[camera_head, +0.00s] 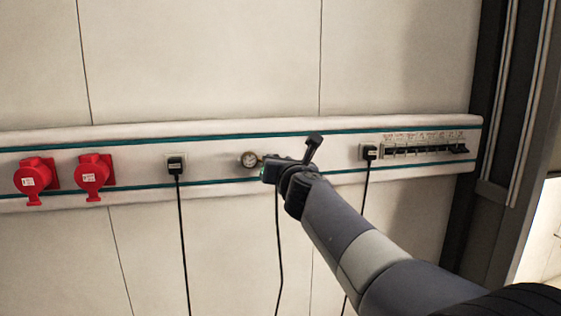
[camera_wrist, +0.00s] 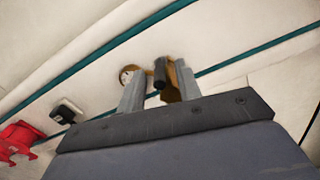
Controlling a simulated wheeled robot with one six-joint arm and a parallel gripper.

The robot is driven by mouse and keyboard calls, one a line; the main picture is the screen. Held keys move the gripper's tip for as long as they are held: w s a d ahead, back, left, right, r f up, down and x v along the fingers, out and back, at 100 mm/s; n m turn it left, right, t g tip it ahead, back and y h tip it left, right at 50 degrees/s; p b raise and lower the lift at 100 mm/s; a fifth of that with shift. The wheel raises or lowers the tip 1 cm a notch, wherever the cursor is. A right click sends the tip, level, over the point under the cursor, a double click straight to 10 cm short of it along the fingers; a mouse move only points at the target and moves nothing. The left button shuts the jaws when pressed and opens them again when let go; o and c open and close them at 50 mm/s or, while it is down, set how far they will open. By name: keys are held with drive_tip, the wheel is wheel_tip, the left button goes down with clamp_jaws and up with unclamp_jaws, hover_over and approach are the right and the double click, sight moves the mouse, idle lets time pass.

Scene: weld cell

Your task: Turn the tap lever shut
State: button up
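A brass tap (camera_wrist: 172,88) with a dark lever (camera_wrist: 160,72) is on the wall rail, seen in the wrist view. My gripper (camera_wrist: 159,69) is open, its two grey fingers apart, one on each side of the lever. I cannot tell whether either finger touches the lever. In the head view my gripper (camera_head: 269,170) is at the rail and hides most of the tap. A round pressure gauge (camera_head: 249,159) is just left of it; the gauge also shows in the wrist view (camera_wrist: 126,74), beside the left finger.
Two red sockets (camera_head: 93,173) are on the rail at the left. A black plug (camera_head: 175,165) with a hanging cable is left of the gauge; another plug (camera_head: 369,153) is right of my gripper. A row of switches (camera_head: 425,149) is farther right. The wall above is clear.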

drive_tip(key=shift+c, duration=0.3)
clamp_jaws()
drive_tip(key=shift+d+r, duration=0.1)
drive_tip(key=shift+r, duration=0.1)
drive_tip(key=shift+d+r+n+y, duration=0.2)
drive_tip(key=shift+n+y, duration=0.2)
drive_tip(key=shift+y, duration=0.3)
drive_tip(key=shift+w+d+f+n+g+y, duration=0.1)
drive_tip(key=shift+w+d+n+g+y, duration=0.55)
drive_tip(key=shift+n+g+y, duration=1.5)
drive_tip(key=shift+w+d+n+g+y, duration=0.6)
drive_tip(key=shift+w+n+g+y, duration=0.15)
drive_tip(key=shift+n+g+y, duration=1.3)
drive_tip(key=shift+w+d+f+n+g+y, duration=0.1)
drive_tip(key=shift+w+d+n+g+y, duration=0.55)
drive_tip(key=shift+n+g+y, duration=1.45)
drive_tip(key=shift+w+f+g, duration=0.1)
drive_tip(key=shift+w+g, duration=0.05)
drive_tip(key=shift+g, duration=0.65)
drive_tip(key=shift+o, duration=0.3)
unclamp_jaws()
